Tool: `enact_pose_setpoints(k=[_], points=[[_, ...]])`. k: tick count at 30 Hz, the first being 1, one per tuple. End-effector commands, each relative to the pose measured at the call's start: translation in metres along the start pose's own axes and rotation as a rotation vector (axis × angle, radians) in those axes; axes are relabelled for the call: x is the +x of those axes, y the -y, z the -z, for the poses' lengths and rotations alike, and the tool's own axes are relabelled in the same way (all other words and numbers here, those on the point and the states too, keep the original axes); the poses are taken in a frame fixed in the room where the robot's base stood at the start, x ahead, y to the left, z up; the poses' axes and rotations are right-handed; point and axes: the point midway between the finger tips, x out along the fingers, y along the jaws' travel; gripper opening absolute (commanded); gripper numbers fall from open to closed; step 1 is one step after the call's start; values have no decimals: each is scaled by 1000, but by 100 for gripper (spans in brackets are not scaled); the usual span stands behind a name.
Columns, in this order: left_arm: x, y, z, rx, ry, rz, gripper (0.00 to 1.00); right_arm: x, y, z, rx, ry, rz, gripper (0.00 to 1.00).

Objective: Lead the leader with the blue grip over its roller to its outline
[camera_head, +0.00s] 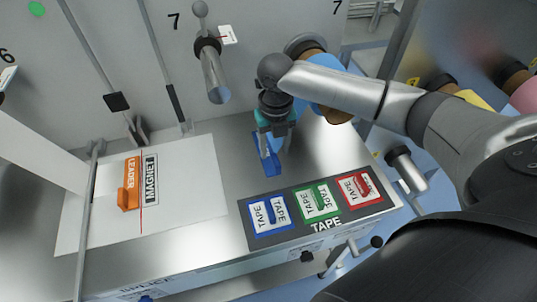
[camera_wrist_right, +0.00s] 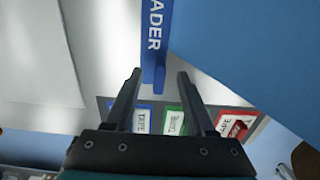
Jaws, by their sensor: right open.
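A blue leader (camera_head: 266,158) with a blue grip lies on the metal table in the head view. In the right wrist view it is a blue strip (camera_wrist_right: 154,38) with white letters ending in "ADER". My right gripper (camera_head: 276,136) is open over it. In the wrist view the strip's near end (camera_wrist_right: 160,76) shows between the two fingertips (camera_wrist_right: 159,73), with no clear contact. A blue web (camera_head: 325,112) hangs from a roll behind my right arm. An outline for the blue leader cannot be made out. My left gripper is not in view.
A dark tray (camera_head: 248,228) holds blue, green and red tape cards at the front. A metal roller (camera_head: 214,75) sticks out from the wall.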

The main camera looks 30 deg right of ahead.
Motion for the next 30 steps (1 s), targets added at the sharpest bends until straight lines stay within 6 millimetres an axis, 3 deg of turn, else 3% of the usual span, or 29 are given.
enact_pose_setpoints(k=[6,14,27,30], points=[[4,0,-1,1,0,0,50,30,0,2,-1,-2,1,55],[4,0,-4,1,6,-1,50,32,0,1,-1,1,1,55],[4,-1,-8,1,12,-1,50,31,1,1,-1,1,1,7],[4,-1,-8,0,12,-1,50,31,1,1,-1,1,1,0]])
